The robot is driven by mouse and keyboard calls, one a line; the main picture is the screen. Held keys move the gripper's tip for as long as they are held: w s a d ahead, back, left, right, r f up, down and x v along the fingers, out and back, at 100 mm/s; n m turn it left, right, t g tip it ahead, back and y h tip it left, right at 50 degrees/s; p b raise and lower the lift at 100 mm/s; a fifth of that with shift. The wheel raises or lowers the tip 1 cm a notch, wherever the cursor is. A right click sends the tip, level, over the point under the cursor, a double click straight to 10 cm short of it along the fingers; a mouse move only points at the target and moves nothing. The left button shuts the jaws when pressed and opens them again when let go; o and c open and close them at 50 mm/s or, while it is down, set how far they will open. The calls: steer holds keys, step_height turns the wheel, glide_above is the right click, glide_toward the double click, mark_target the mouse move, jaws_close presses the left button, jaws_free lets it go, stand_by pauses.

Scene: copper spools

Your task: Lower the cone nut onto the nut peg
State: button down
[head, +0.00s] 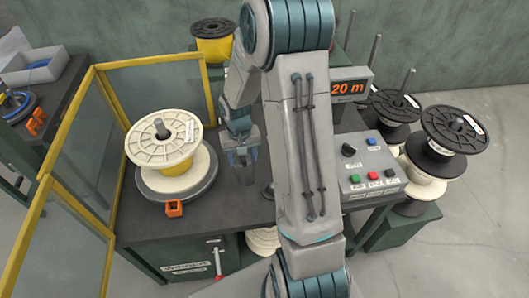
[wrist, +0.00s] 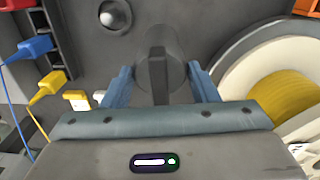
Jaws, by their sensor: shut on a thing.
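The cone nut (wrist: 158,65) is dark grey with a raised bar across it, and it sits between my gripper's blue fingers in the wrist view. My gripper (wrist: 160,88) is shut on it. A pale round-topped post (wrist: 115,14), which looks like the nut peg, stands beyond and left of the nut, apart from it. In the head view my gripper (head: 241,160) points down over the dark bench, right of the yellow spool (head: 165,155). The nut is hard to make out there. The gap below it cannot be judged.
The yellow spool with pale flanges rests on a round turntable (head: 150,190). An orange block (head: 174,209) sits at its front. Yellow-framed guard panels (head: 95,150) stand left. A control panel (head: 368,165) is right of my arm. Blue (wrist: 36,46) and yellow (wrist: 47,88) plugs show in the wrist view.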

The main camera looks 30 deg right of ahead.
steer(key=s+d+r+m+b, duration=0.1)
steer(key=s+d+r+m, duration=0.45)
steer(key=d, duration=0.25)
steer(key=shift+s+a+f+b, duration=0.15)
steer(key=shift+f+b, duration=0.7)
steer(key=shift+f, duration=0.35)
steer(key=shift+s+a+f+b, duration=0.1)
steer(key=shift+s+f+b, duration=0.05)
steer(key=shift+f+b, duration=0.85)
steer(key=shift+f, duration=0.25)
steer(key=shift+f+b, duration=1.3)
steer(key=shift+f, duration=0.35)
steer(key=shift+f, duration=0.25)
steer(key=shift+c, duration=2.3)
jaws_free()
